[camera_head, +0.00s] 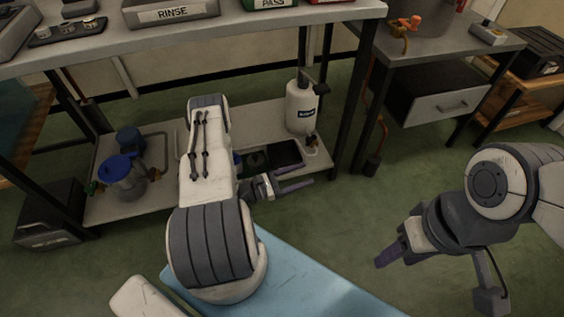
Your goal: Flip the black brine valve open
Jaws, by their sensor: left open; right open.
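A white bottle (301,108) with a dark label stands at the right end of the lower shelf (268,115). A small tap (311,141) sits low at its front, dark on top with brassy parts. It is too small to tell which way its lever points. My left gripper (297,179) is open and empty, with its fingers pointing right, in front of and below the tap in the picture, apart from it. My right gripper (392,252) hangs over the floor at the right, away from the bottle, and holds nothing that I can see.
A clear vessel with a blue lid (119,168) stands on the lower shelf at the left. Dark trays (285,154) lie beside the bottle. The upper tabletop (250,28) overhangs the shelf, and a dark table leg (353,105) stands right of the bottle.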

